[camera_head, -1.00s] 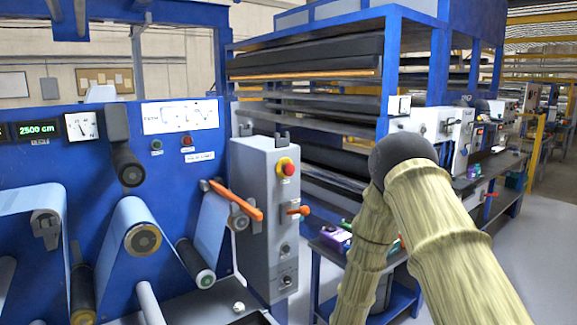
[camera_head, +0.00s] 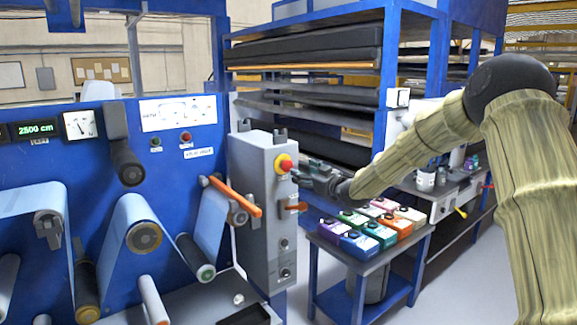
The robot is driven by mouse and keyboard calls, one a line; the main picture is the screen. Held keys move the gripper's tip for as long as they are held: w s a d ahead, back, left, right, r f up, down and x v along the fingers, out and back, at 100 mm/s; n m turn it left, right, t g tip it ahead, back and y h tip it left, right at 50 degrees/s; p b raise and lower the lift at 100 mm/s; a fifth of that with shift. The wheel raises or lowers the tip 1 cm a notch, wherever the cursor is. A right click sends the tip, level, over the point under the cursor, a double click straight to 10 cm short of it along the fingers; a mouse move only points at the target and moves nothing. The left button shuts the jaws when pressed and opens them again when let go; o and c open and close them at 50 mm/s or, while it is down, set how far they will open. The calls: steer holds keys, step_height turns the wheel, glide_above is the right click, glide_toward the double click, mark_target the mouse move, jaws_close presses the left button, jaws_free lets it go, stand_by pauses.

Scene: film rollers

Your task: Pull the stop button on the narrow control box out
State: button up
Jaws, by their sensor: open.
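The narrow control box (camera_head: 257,205) is a tall grey cabinet at the right end of the blue machine. Its red stop button (camera_head: 286,164) with a yellow collar sits near the top of the narrow right face. An orange handle and dark knobs are lower on that face. My gripper (camera_head: 303,171) is dark and open, just right of the stop button and pointing left towards it. It looks very close, but I cannot tell whether the fingers touch the button. My sleeved arm reaches in from the right.
A small blue-framed table (camera_head: 372,268) with several coloured containers (camera_head: 384,222) stands below my forearm. A blue rack (camera_head: 390,70) of dark rolls rises behind. An orange bar (camera_head: 236,198) sticks out from the machine left of the box. Grey floor is open at the right.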

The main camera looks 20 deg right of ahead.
mark_target(289, 166)
steer(key=p+x, duration=0.3)
steer(key=x, duration=0.6)
steer(key=shift+w+a+f, duration=0.1)
steer(key=shift+w+a, duration=0.05)
steer(key=shift+w, duration=0.15)
jaws_close()
steer(key=shift+s+f+b, duration=0.1)
steer(key=shift+s+b, duration=0.4)
steer(key=shift+s, duration=0.05)
